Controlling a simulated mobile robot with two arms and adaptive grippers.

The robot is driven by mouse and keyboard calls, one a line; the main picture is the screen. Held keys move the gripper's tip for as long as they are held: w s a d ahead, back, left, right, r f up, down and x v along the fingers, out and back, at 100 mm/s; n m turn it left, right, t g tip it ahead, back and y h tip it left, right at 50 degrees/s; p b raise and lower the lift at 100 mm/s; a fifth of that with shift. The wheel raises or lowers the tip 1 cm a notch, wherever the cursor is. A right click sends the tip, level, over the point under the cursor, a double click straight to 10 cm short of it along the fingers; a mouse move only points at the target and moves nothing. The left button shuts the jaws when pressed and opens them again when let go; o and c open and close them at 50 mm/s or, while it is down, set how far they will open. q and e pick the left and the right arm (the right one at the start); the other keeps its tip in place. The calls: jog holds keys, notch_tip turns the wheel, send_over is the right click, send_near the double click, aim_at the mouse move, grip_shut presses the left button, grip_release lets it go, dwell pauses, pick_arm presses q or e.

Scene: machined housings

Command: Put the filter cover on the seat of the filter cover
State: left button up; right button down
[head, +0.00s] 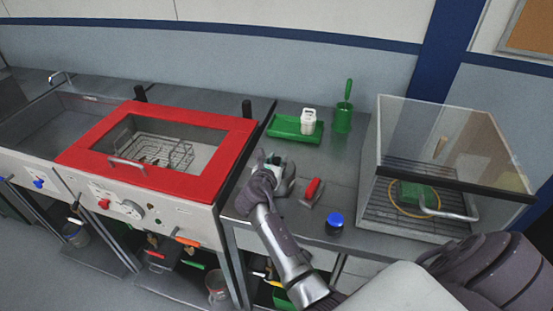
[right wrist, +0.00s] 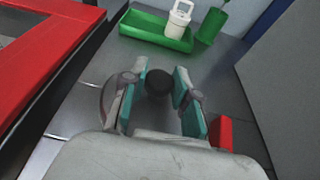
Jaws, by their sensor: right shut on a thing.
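My right gripper (head: 277,172) is over the grey bench, left of a red-handled tool. In the right wrist view, its teal-padded fingers (right wrist: 160,95) are closed around a dark round part (right wrist: 158,82), probably the filter cover. Most of that part is hidden by the fingers in the head view. A white canister-like housing (head: 308,121) stands upright on a green tray (head: 284,127), beyond the gripper; it also shows in the right wrist view (right wrist: 179,18). I cannot tell whether the seat of the filter cover is on it. My left gripper is not in view.
A red-framed basin (head: 217,158) with a wire basket is at left. A green cup with a brush (head: 343,118) stands right of the tray. A red-handled tool (head: 313,189), a blue-capped jar (head: 335,222) and a glass-lidded case (head: 440,150) are right of the gripper.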

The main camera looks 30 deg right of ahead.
jog(key=shift+f+p, duration=0.1)
jog(key=shift+p, duration=0.2)
dwell(0.4)
jog(key=c, duration=0.8)
grip_release()
jog(key=shift+s, duration=0.1)
jog(key=shift+f, duration=0.1)
